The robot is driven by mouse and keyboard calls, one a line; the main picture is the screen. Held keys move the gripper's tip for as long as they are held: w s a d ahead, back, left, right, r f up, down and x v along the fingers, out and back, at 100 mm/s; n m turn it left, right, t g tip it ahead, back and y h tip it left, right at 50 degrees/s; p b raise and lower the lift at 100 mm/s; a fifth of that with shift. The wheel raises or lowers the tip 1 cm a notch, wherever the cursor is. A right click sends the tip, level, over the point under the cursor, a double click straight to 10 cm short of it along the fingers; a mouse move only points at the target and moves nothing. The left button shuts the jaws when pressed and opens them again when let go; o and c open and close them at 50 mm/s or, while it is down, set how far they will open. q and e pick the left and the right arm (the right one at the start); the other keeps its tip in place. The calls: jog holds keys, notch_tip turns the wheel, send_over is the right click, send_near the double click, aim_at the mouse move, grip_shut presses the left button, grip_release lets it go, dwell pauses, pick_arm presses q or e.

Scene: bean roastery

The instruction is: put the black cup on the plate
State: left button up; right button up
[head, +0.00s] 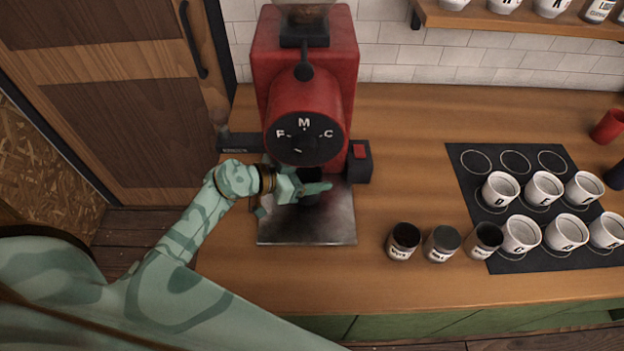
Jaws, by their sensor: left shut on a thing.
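The black cup (311,200) is a small dark shape below the round front of the red grinder, mostly hidden by my gripper and the grinder. My left gripper (300,191) reaches in from the left and is shut on it. A square dark metal plate (306,230) lies on the counter under the grinder's front, directly beneath the cup in the picture. I cannot tell whether the cup touches the plate. My right gripper is not in view.
The red grinder (265,60) stands behind the plate, with a dark box (358,165) at its right. Several dark-topped jars (403,240) stand right of the plate. Several white cups (500,188) stand on a black mat (470,165). The wooden counter (400,130) is clear between grinder and mat.

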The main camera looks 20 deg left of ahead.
pick_arm(q)
notch_tip(320, 180, down, 2)
jog(key=shift+f, duration=0.1)
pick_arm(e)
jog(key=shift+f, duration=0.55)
pick_arm(q)
jog(key=o, duration=1)
jog(key=shift+o, duration=0.2)
jog(key=shift+s+a+r, duration=0.2)
jog(key=shift+r, duration=0.1)
jog(key=p+v, duration=0.2)
jog(key=v, duration=0.9)
jog(key=shift+s, duration=0.2)
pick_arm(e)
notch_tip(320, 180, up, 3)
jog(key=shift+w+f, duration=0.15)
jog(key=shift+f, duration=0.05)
